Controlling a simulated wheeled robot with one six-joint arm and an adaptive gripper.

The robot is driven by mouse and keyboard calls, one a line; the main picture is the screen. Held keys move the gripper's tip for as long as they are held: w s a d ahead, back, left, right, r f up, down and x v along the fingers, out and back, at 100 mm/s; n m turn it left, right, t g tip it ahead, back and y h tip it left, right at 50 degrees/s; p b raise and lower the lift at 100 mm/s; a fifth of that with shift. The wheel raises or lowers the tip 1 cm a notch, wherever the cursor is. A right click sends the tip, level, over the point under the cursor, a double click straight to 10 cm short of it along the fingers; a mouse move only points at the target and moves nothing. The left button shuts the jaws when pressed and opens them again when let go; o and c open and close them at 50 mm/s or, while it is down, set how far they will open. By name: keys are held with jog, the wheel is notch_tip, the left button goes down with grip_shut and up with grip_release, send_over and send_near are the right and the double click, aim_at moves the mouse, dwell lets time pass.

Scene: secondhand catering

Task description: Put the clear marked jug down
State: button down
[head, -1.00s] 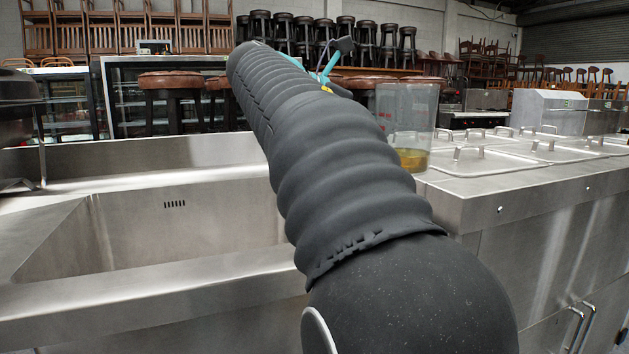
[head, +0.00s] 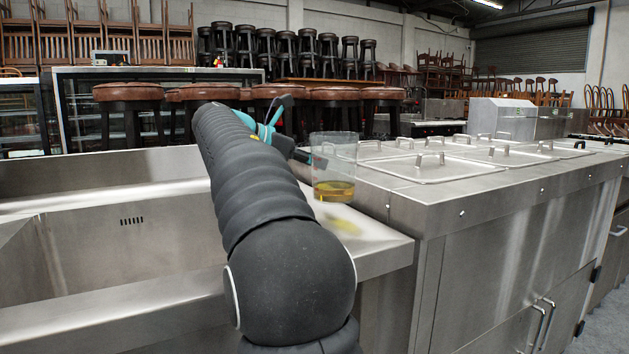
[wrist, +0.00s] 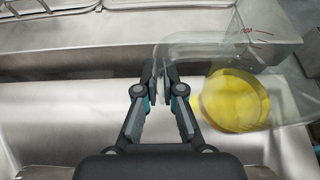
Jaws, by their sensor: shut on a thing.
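The clear jug (head: 332,153) is see-through, with yellow liquid in its bottom. It looks upright over the steel ledge (head: 377,243) between the sink and the lidded counter. A yellow patch of light lies on the ledge below it, apart from its base, so it seems to hang a little above the steel. In the wrist view the jug (wrist: 237,52) is right of my gripper (wrist: 163,82), with red marks on its wall. My gripper is shut on the jug's handle side. In the head view my arm partly hides the gripper (head: 300,154).
A deep steel sink (head: 130,250) is at the left. A counter with several handled lids (head: 435,168) stands right of the jug, its raised edge close by. Brown-topped stools (head: 128,93) stand behind. The ledge below the jug looks bare.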

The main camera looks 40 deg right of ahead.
jog(key=shift+f+b, duration=0.65)
jog(key=shift+f, duration=1.3)
jog(key=shift+f, duration=0.15)
jog(key=c, duration=1.3)
grip_release()
jog(key=shift+a+r, duration=0.1)
jog(key=shift+r, duration=0.15)
jog(key=p+v, duration=0.2)
jog(key=v, duration=0.9)
jog(key=shift+w+a+r, duration=0.1)
jog(key=shift+a+r, duration=0.05)
jog(key=shift+a, duration=0.2)
